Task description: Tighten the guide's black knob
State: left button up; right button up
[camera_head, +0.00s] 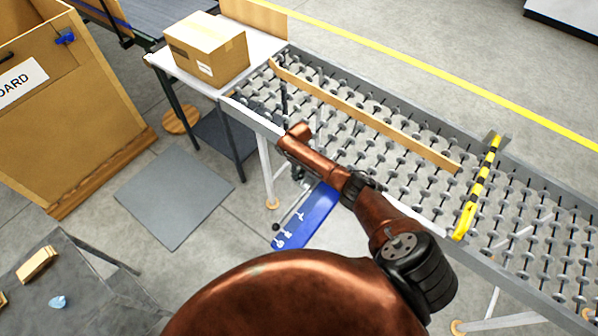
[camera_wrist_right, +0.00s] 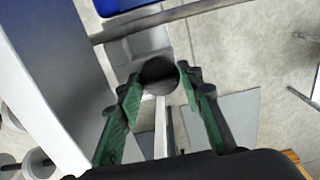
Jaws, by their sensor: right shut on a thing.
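The black knob (camera_wrist_right: 160,75) is a dark round end in the wrist view, between the green-padded fingers of my right gripper (camera_wrist_right: 160,84). The fingers are shut on it from both sides. In the head view my right gripper (camera_head: 289,142) is at the near side rail of the roller conveyor, and the knob cannot be made out there. The guide, a long wooden bar (camera_head: 365,115), lies along the conveyor over the wheels. My left gripper is not in view.
The conveyor (camera_head: 520,190) carries a yellow-and-black striped bar (camera_head: 477,188). A cardboard box (camera_head: 207,48) stands on the table at its far left end. A blue tray with small tools (camera_head: 305,217) lies below the near rail.

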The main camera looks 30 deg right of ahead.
aim_at(299, 173)
dwell(0.3)
jog(key=o, duration=1.2)
jog(key=shift+c, duration=0.2)
notch_tip(299, 173, up, 12)
jog(key=shift+f, duration=0.1)
